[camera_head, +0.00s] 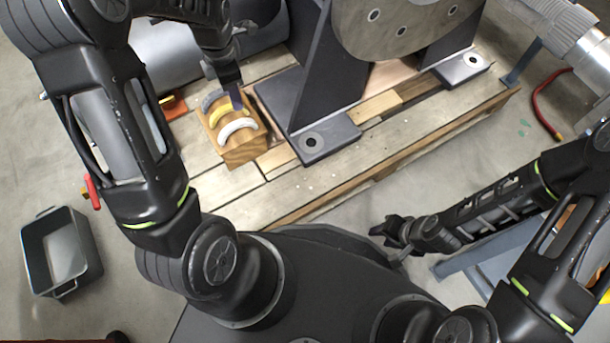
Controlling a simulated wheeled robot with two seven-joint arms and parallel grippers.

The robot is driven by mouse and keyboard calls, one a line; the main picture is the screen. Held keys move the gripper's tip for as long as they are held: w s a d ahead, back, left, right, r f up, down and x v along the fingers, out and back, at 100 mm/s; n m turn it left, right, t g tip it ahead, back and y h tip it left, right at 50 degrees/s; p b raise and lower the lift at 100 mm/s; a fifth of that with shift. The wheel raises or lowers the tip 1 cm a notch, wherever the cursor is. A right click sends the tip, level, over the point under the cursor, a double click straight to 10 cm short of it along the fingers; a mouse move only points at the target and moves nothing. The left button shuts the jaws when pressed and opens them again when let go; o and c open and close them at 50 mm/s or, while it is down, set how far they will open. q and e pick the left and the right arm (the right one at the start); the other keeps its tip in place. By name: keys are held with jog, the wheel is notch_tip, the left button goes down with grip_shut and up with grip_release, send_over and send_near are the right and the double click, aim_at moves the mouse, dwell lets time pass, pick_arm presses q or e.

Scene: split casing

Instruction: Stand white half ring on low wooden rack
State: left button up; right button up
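The low wooden rack (243,155) is a small block on the pallet, left of the dark metal stand. The white half ring (238,128) stands arched on its near end. A yellow half ring (217,116) and a grey half ring (211,97) are behind it on the same rack. My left gripper (234,98) points down just above the far part of the rack, beside the yellow half ring and apart from the white one. Its fingertips are too small and dark to tell open from shut. My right gripper (388,229) hangs away from the rack at right; its finger gap is unclear.
The wooden pallet (340,178) carries the dark stand (318,140) with a large round metal casing (395,25). A grey cylinder (165,58) lies behind the rack. A grey bin (62,250) stands on the floor at left. Pallet boards in front of the rack are clear.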

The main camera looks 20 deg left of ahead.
pick_arm(q)
jog(key=s+d+f+m+h, duration=0.1)
jog(key=s+d+f+m, duration=0.3)
jog(key=d+f+m, duration=0.55)
jog(key=s+d+f+m+h, duration=0.2)
jog(key=s+d+f+m, duration=0.1)
jog(key=d+f+m, duration=0.65)
jog(key=s+d+f+m+t, duration=0.1)
jog(key=s+d+m, duration=0.5)
jog(key=s+d, duration=0.1)
jog(key=shift+s+d+f+h, duration=0.2)
jog(key=shift+d+f+h, duration=0.1)
jog(key=shift+d, duration=0.35)
jog(key=shift+a, duration=0.1)
